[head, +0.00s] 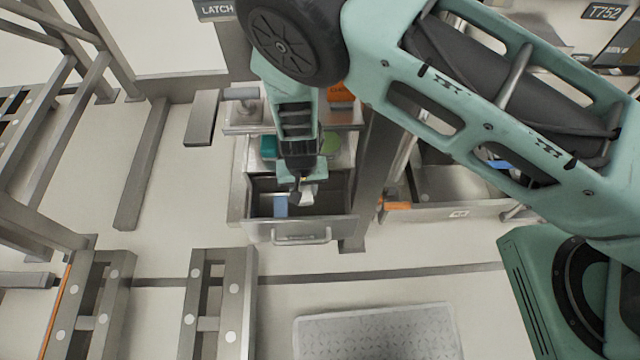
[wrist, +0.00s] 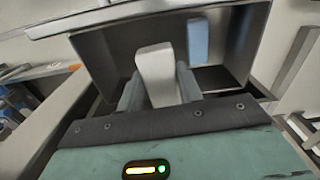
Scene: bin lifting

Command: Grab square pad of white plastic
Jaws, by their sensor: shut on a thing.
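My gripper (head: 302,192) is at the open drawer (head: 290,231) of the cabinet, over its inside. It is shut on the square white plastic pad (head: 308,197). In the wrist view the white pad (wrist: 157,73) stands up between the two grey fingers of my gripper (wrist: 160,88). A blue block (wrist: 197,41) is behind it in the drawer, apart from the pad; it also shows in the head view (head: 280,206). The lower end of the pad is partly hidden by the fingers.
A grey post (head: 372,170) stands right of the drawer. Farther right is a metal bin (head: 455,185) with an orange piece (head: 397,205). Shelves above the drawer hold a teal item (head: 268,147) and a green item (head: 331,143). The floor in front is clear down to a grey mat (head: 378,335).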

